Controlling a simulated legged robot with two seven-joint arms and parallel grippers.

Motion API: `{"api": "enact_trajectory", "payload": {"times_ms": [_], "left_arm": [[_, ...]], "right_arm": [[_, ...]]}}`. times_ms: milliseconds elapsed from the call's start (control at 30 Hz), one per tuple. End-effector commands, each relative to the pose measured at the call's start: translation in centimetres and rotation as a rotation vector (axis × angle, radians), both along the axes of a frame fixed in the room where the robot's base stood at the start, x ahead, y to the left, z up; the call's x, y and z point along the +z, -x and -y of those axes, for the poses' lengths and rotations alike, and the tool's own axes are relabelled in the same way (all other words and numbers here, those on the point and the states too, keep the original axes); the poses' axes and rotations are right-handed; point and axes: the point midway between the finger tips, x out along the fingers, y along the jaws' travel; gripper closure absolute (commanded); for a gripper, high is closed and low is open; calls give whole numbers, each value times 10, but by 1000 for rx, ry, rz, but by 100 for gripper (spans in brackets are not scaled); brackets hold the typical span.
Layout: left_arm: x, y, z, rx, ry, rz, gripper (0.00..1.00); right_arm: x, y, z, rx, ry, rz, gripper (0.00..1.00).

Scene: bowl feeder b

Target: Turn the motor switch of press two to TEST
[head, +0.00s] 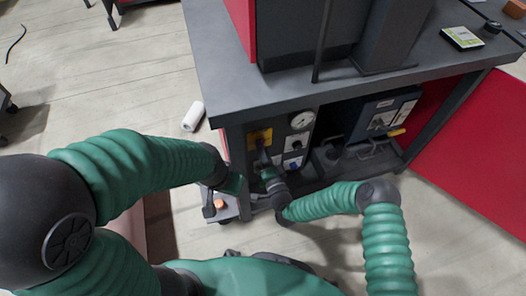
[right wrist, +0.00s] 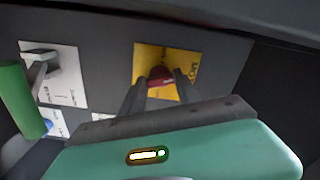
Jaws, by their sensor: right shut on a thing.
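The motor switch has a red knob (right wrist: 161,82) on a yellow plate (right wrist: 181,62) with partly readable dark lettering. The plate also shows in the head view (head: 258,136) on the panel under the press table. My right gripper (right wrist: 160,84) is shut on the red knob, one finger on each side. In the head view my right gripper (head: 263,154) reaches the plate and covers part of it. The knob's exact setting and the TEST mark cannot be read. My left gripper (head: 209,204) is left of the panel, apart from it; its jaws are unclear.
A white-labelled switch (right wrist: 45,65) sits left of the yellow plate. A round gauge (head: 301,121) is above right. A blue-grey box (head: 384,116) hangs farther right. The table edge (head: 300,103) overhangs the panel. A white roll (head: 193,116) lies on the floor at left.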

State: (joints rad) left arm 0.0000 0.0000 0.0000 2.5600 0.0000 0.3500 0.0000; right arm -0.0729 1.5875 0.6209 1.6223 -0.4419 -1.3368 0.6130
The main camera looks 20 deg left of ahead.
Motion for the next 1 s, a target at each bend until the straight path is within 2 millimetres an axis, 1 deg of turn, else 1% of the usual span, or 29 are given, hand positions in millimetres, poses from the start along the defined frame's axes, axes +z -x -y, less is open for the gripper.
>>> {"api": "enact_trajectory", "payload": {"times_ms": [33,567,1000], "left_arm": [[-2,0,0,0,0,0,64],[-19,0,0,0,0,0,64],[-39,0,0,0,0,0,64]], "right_arm": [[-4,-1,3,-6,-31,-29,100],[-7,-1,4,-10,-447,-311,100],[-9,-1,4,-12,-794,-547,100]]}}
